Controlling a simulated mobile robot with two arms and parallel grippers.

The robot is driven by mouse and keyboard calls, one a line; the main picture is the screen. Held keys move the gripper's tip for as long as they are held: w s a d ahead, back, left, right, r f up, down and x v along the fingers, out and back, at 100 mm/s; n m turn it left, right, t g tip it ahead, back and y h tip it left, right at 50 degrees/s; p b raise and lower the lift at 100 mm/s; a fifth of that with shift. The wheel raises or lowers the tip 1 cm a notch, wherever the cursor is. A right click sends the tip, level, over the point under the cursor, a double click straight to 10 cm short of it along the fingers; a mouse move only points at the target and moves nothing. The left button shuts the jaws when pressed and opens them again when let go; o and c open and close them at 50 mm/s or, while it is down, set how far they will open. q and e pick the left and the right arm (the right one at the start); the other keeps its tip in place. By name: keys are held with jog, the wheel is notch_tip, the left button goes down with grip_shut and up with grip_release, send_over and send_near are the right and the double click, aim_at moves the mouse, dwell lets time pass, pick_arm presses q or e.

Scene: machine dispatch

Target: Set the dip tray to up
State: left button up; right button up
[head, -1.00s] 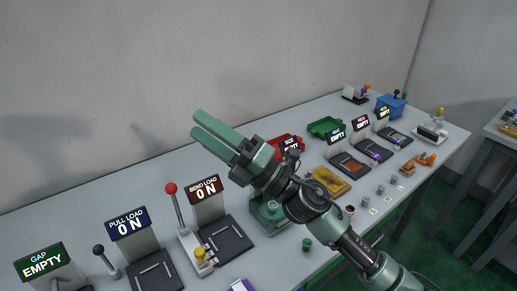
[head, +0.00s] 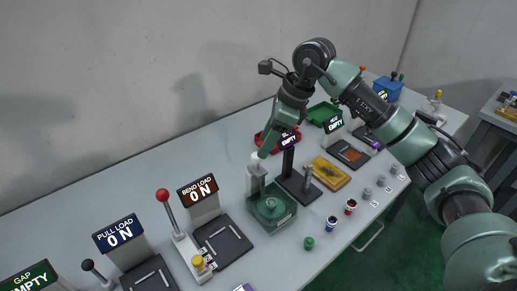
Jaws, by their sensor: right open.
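A green square unit with a round dish (head: 271,207) stands mid-table; it appears to be the dip tray. At its back left is a pale upright post with a white top (head: 256,165). My right gripper (head: 266,150) points down just above and beside that white top. Its fingers are open, seen nearly edge-on. I cannot tell whether they touch the post. No label on the unit is readable. My left gripper is not in view.
To the left are the BEND LOAD station with its red-knobbed lever (head: 163,195) and the PULL LOAD station (head: 119,235). To the right are a dark stand (head: 297,187), a yellow tray (head: 328,173) and several small jars. A green tray (head: 323,114) is behind.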

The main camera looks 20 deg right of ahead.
jog(key=p+x, duration=0.1)
jog(key=x, duration=0.4)
jog(key=shift+r, duration=0.1)
grip_shut()
dwell(1.2)
